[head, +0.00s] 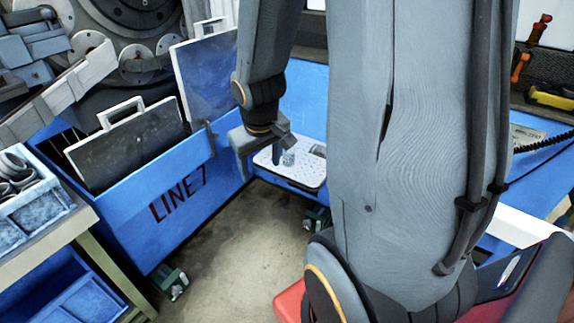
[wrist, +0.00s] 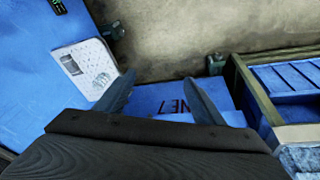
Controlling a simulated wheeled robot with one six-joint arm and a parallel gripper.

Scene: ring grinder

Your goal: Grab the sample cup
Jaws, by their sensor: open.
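A small grey, see-through cup (head: 289,157) stands on a white perforated tray (head: 308,172) on the blue bench, in the head view. In the wrist view the tray (wrist: 83,48) lies to the left of my fingers. A small round shape on it there may be the cup, but I cannot tell for sure. My gripper (head: 260,154) is open and empty. In the head view it is just left of the cup, in front of part of the tray. In the wrist view my two fingers (wrist: 160,84) are spread with nothing between them.
A blue bin (head: 165,238) marked "LINE 7" stands left of my gripper and holds dark panels with white handles (head: 125,147). A shelf with blue trays (head: 38,215) is at far left. The concrete floor (head: 235,240) between is mostly clear.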

